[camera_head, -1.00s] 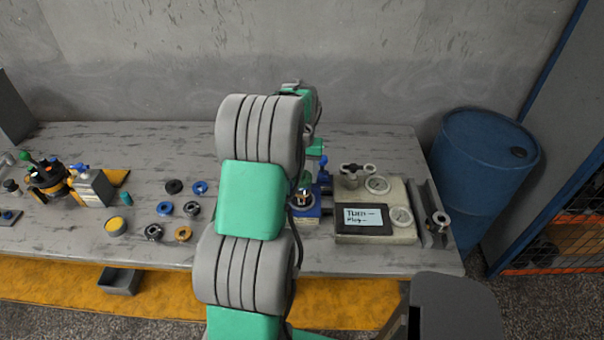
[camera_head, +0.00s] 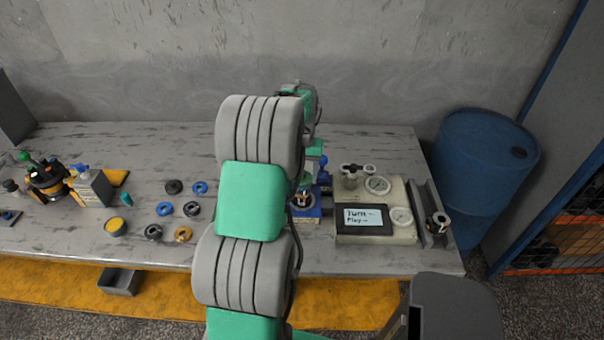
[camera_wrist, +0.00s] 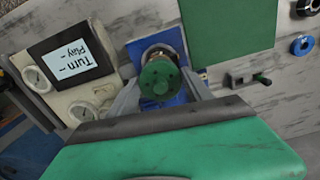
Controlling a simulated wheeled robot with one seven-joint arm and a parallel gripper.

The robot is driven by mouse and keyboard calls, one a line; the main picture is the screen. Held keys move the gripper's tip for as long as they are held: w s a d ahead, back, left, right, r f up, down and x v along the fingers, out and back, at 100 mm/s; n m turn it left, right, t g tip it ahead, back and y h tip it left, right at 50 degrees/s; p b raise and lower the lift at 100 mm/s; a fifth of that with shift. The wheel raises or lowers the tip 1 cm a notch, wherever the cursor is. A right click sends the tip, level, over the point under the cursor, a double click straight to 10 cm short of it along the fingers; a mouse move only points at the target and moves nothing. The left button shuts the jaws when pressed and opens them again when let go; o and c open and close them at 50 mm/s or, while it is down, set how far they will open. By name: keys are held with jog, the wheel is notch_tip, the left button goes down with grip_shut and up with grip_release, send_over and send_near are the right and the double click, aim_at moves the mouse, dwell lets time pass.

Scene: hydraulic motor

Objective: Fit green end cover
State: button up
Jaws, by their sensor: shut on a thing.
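The green end cover (camera_wrist: 160,78) is a round disc with small holes, in the middle of the wrist view. My gripper (camera_wrist: 163,86) is shut on it, one grey finger on each side. The cover is over the motor body (camera_wrist: 152,53), a metal cylinder in a blue fixture (camera_wrist: 184,96). From this angle I cannot tell whether cover and body touch. In the head view the motor and blue fixture (camera_head: 309,214) show just right of my arm, which hides most of my gripper.
The tester box (camera_head: 375,236) with screen and gauges stands close on the right. A grey channel rail (camera_head: 428,205) lies beyond it. Several rings, such as a blue one (camera_head: 165,208), lie left of my arm. A small vise handle (camera_wrist: 262,79) shows in the wrist view.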

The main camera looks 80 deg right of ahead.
aim_at(302, 174)
jog(key=o, duration=1.8)
jog(key=shift+o, duration=0.3)
jog(key=shift+f, duration=0.1)
jog(key=o, duration=0.3)
jog(key=shift+r+p, duration=1.45)
jog(key=shift+r, duration=1)
